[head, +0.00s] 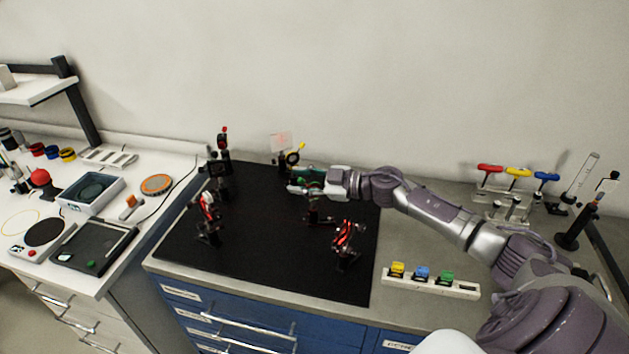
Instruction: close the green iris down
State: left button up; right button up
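The green iris (312,175) stands on the black breadboard (270,265), towards its back right, on a dark post mount. My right gripper (303,182) reaches in from the right and is at the iris, with its fingers overlapping the green part. Part of the iris is hidden behind the fingers. The view is too small to tell whether the fingers are closed on it or only around it. My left gripper is not in view.
Red-marked mounts (207,217) and (345,240) stand on the breadboard, with a yellow-marked mount (292,157) at the back. A white strip (430,283) with yellow, blue and green blocks lies right of the board. Coloured-handle drivers (518,172) stand at far right.

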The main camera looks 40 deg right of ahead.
jog(key=v, duration=1.1)
jog(key=shift+s+d, duration=0.2)
jog(key=shift+s, duration=0.05)
jog(key=shift+r, duration=0.1)
